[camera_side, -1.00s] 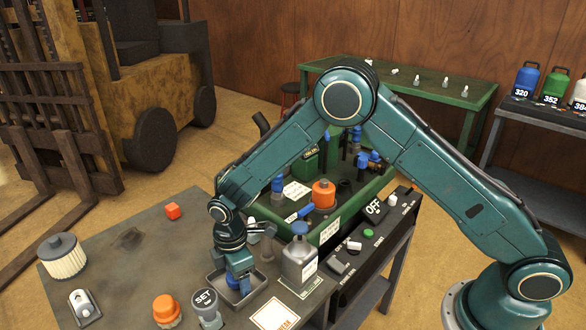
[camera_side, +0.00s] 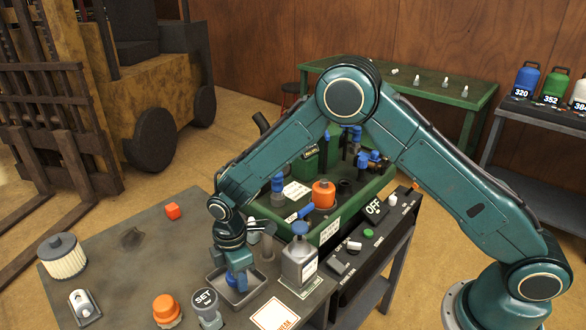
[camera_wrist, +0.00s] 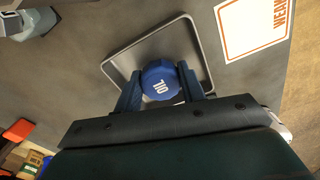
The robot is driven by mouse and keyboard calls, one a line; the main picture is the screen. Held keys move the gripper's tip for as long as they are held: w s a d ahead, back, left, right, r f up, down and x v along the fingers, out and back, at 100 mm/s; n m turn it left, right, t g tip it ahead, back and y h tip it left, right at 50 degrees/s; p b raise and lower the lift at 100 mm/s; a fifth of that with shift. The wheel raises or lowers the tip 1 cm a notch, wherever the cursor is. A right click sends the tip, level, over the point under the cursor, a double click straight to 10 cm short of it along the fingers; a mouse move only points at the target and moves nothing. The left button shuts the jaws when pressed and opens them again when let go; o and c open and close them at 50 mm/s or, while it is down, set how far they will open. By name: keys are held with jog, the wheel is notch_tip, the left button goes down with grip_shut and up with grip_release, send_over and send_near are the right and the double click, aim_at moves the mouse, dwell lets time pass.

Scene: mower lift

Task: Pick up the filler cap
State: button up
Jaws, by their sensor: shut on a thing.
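The filler cap (camera_wrist: 159,80) is a blue knob marked OIL, seen from above in the wrist view. My gripper (camera_wrist: 160,86) is shut on it, with one blue finger on each side. In the side view the gripper (camera_side: 237,278) points down into a small grey tray (camera_side: 262,282) on the workbench, and its fingers mostly hide the cap. The tray (camera_wrist: 200,55) also shows around the cap in the wrist view. I cannot tell whether the cap touches the tray floor.
A grey bottle with a blue top (camera_side: 299,262) stands close right of the tray. A SET knob (camera_side: 206,308) and an orange cap (camera_side: 166,309) are in front. The green mower housing (camera_side: 330,225) lies behind. The bench's left middle is mostly clear.

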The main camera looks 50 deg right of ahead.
notch_tip(320, 180, up, 20)
jog(key=shift+f, duration=0.25)
dwell(0.3)
dwell(0.5)
jog(key=w+d+f+m, duration=0.1)
jog(key=d, duration=0.9)
jog(key=w+d+f+m, duration=0.1)
jog(key=d+f+m, duration=0.1)
jog(key=d, duration=0.8)
jog(key=d+f+m, duration=0.1)
jog(key=d, duration=0.9)
jog(key=shift+w+d+f, duration=0.2)
jog(key=shift+w+d, duration=0.1)
jog(key=shift+w, duration=0.1)
jog(key=s+d+f+m, duration=0.1)
jog(key=s+d+m, duration=0.1)
jog(key=d, duration=0.9)
jog(key=shift+s+f, duration=0.25)
jog(key=shift+s, duration=0.6)
jog(key=shift+a+f, duration=0.1)
jog(key=shift+f, duration=0.15)
jog(key=shift+f, duration=2.4)
